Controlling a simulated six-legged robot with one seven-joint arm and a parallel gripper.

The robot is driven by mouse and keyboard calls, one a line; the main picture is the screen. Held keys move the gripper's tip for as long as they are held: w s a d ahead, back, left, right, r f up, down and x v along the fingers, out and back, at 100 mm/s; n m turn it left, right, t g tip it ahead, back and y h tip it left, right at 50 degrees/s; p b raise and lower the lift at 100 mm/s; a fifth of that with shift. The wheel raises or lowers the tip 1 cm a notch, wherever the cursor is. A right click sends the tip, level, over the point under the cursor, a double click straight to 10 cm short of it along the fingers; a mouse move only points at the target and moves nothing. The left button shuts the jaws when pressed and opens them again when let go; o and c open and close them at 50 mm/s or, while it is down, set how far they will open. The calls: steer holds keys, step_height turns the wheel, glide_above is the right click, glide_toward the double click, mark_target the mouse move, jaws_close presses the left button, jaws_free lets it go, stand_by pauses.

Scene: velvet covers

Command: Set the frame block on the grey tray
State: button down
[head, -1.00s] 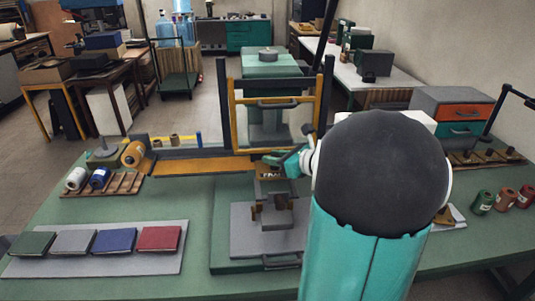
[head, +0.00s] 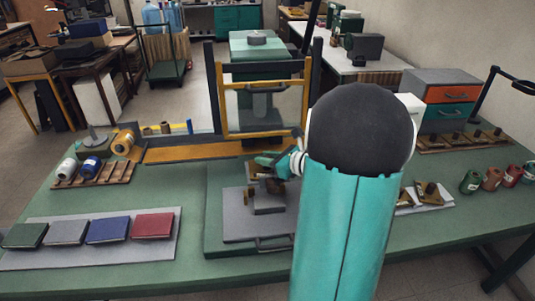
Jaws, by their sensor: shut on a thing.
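My gripper (head: 271,163) is teal and sits low over the middle of the bench, in front of the yellow-framed press. It is shut on the frame block (head: 274,185), a small brown block, partly covered by the fingers. A grey stand shows just below the block; I cannot tell whether the two touch. The stand is on a flat grey plate (head: 233,229) lying on a green base (head: 214,247). This plate may be the grey tray; other grey sheets lie at the left and right. My arm hides the area right of the plate.
A grey sheet (head: 25,262) with several coloured covers lies at the front left. Thread spools on a wooden rack (head: 118,172) stand behind it. The press frame (head: 220,95) rises behind my gripper. Brass pieces (head: 430,192) and more spools (head: 492,179) are at the right.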

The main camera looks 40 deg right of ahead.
steer(key=shift+w+f, duration=0.15)
steer(key=c, duration=1.1)
jaws_free()
steer(key=v, duration=1.4)
